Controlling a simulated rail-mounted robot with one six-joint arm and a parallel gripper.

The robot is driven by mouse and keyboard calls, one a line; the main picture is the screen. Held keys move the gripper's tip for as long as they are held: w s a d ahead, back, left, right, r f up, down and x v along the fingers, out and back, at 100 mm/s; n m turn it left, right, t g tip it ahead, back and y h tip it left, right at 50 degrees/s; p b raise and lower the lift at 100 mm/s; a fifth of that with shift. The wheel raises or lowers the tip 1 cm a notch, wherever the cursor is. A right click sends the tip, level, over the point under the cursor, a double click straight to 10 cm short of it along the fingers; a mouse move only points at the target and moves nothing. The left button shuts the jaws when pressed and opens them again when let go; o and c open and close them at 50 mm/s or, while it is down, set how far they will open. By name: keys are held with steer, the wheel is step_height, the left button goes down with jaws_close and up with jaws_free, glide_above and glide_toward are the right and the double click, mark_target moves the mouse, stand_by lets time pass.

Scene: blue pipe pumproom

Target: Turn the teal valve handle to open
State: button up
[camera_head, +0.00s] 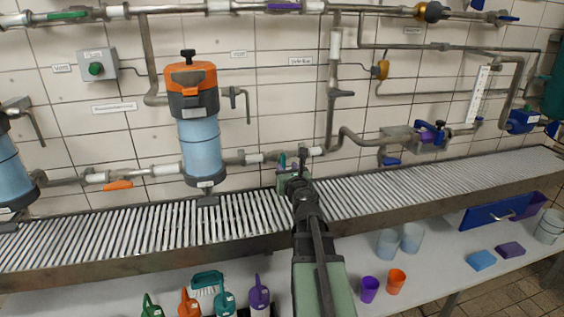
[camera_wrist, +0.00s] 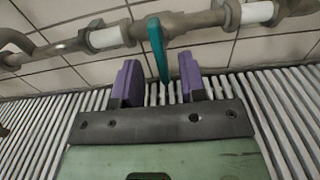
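The teal valve handle (camera_wrist: 158,50) is a flat lever on the grey pipe (camera_wrist: 190,22) along the tiled wall. In the wrist view it points down from the pipe, across it, with its lower end between the two purple fingers of my gripper (camera_wrist: 160,84). The fingers are apart, with a gap on each side of the handle. In the head view my gripper (camera_head: 292,167) is at the pipe behind my arm, and the handle is mostly hidden there.
A slatted metal grating (camera_head: 400,187) runs below the pipe. An orange-topped blue filter (camera_head: 200,140) hangs to the left, and an orange handle (camera_head: 118,185) is farther left.

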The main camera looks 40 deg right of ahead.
mark_target(283, 165)
steer(key=x, duration=0.6)
steer(key=shift+w, duration=0.15)
jaws_close()
steer(key=shift+n, duration=0.4)
steer(key=n, duration=0.3)
steer(key=shift+a+n, duration=0.2)
steer(key=shift+n, duration=0.1)
steer(key=n, duration=0.4)
steer(key=shift+a+f, duration=0.15)
steer(key=n, duration=0.5)
steer(key=shift+w+f+b, duration=0.1)
steer(key=shift+f+b, duration=0.05)
steer(key=shift+b, duration=0.15)
steer(key=n, duration=0.4)
steer(key=shift+a+f+n, duration=0.1)
steer(key=shift+f+n, duration=0.1)
steer(key=shift+n, duration=0.2)
